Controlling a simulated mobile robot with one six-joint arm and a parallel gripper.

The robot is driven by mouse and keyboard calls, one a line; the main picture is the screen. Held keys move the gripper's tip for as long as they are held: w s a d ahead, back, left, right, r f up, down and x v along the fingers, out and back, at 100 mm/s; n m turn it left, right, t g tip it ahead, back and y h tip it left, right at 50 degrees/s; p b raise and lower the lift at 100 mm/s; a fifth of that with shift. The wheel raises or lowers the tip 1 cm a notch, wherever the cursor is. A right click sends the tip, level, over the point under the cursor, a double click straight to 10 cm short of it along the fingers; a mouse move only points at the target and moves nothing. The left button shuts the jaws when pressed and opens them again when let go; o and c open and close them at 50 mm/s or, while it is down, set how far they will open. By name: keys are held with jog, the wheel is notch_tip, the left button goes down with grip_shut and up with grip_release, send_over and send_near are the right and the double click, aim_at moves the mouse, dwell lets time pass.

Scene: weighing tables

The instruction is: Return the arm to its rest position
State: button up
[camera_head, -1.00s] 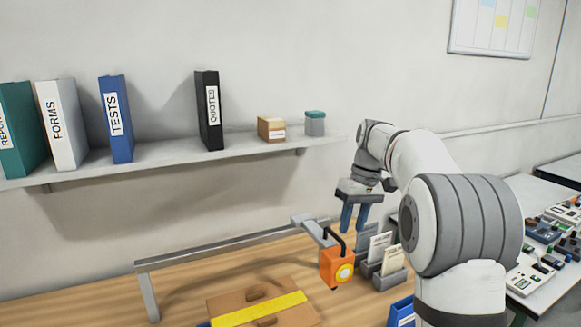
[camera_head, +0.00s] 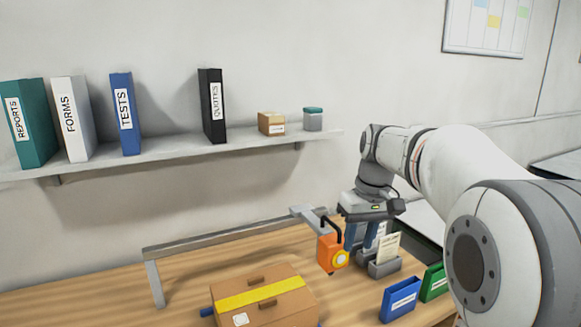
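My gripper (camera_head: 361,236) points down over the right part of the wooden table (camera_head: 190,285). Its two blue fingers are apart, with nothing seen between them, so it is open and looks empty. My white and grey arm reaches in from the right edge, bent at the wrist. The left finger looks close to an orange device with a yellow dial (camera_head: 330,254); I cannot tell whether they touch.
A grey rail (camera_head: 215,238) runs along the table's back. A cardboard box with yellow tape (camera_head: 262,306), grey card holders (camera_head: 384,268), a blue bin (camera_head: 400,300) and a green bin (camera_head: 434,283) stand on the table. A wall shelf (camera_head: 180,152) holds binders and small boxes.

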jog(key=s+f+m+t, duration=0.1)
jog(key=s+f, duration=0.2)
jog(key=s, duration=0.4)
jog(key=s+f+m+t+h, duration=0.1)
jog(key=s+f, duration=0.2)
jog(key=s, duration=0.5)
jog(key=s+f+m+t+b, duration=0.1)
jog(key=s+f, duration=0.3)
jog(key=s, duration=0.3)
jog(key=shift+s+d, duration=0.15)
jog(key=shift+d, duration=0.15)
